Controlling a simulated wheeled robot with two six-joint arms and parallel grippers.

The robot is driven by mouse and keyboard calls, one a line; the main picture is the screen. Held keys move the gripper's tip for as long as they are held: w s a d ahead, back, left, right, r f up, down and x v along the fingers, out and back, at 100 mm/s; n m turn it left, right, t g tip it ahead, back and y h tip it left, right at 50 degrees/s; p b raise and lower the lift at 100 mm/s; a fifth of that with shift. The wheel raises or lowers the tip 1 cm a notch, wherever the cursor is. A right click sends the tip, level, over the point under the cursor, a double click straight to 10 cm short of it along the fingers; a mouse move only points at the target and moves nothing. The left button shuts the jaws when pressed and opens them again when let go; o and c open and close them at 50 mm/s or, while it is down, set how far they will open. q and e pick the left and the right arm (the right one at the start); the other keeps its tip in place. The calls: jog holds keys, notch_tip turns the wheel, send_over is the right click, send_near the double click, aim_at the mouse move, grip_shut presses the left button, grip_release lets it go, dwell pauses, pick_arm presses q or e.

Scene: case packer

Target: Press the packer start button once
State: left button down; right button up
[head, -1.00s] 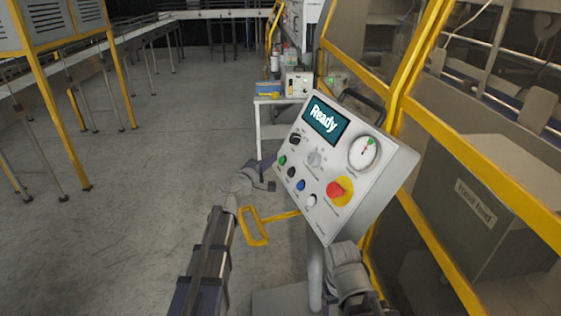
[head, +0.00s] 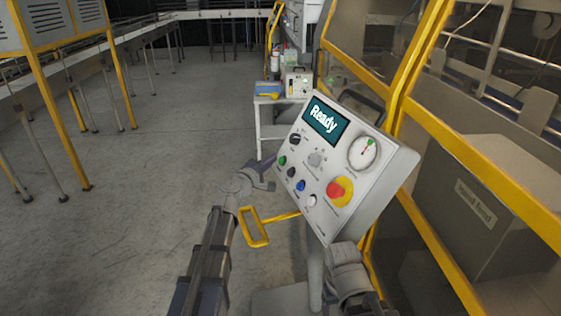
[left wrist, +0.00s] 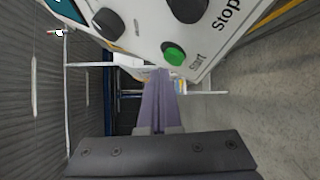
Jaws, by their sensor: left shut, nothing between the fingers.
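The tilted control panel (head: 345,205) stands on a post, and its screen (head: 325,118) reads "Ready". The green button (head: 282,161) at its left edge is labelled "Start" in the left wrist view (left wrist: 174,53). My left gripper (head: 270,164) is shut and empty, just left of the panel near the green button. In the left wrist view its purple fingers (left wrist: 160,85) point past the panel edge beside the button, and I see no contact.
The panel also carries a black button (head: 291,172), a blue button (head: 301,186), a red emergency stop (head: 336,189) on yellow and a gauge (head: 364,152). A yellow-framed machine guard (head: 460,140) stands at right. Open floor (head: 150,190) lies to the left.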

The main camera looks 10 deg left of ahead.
pick_arm(q)
jog(key=shift+d+f, duration=0.1)
dwell(0.6)
jog(key=shift+w+d+f, duration=0.1)
jog(key=shift+w+d, duration=0.1)
jog(key=shift+w+d+f+b, duration=0.2)
jog(key=shift+d+b, duration=0.1)
jog(key=shift+b, duration=0.15)
dwell(0.7)
jog(key=shift+s+a+r, duration=0.1)
jog(key=shift+r, duration=0.05)
jog(key=shift+s+a+r+p, duration=0.25)
jog(key=shift+s+a+p, duration=0.05)
jog(key=shift+a+p, duration=0.15)
jog(key=shift+a+r, duration=0.1)
dwell(0.3)
jog(key=s+a+r+p, duration=0.2)
jog(key=a, duration=0.1)
jog(key=shift+s+a+r, duration=0.15)
jog(key=shift+s+a, duration=0.05)
jog(key=shift+a, duration=0.05)
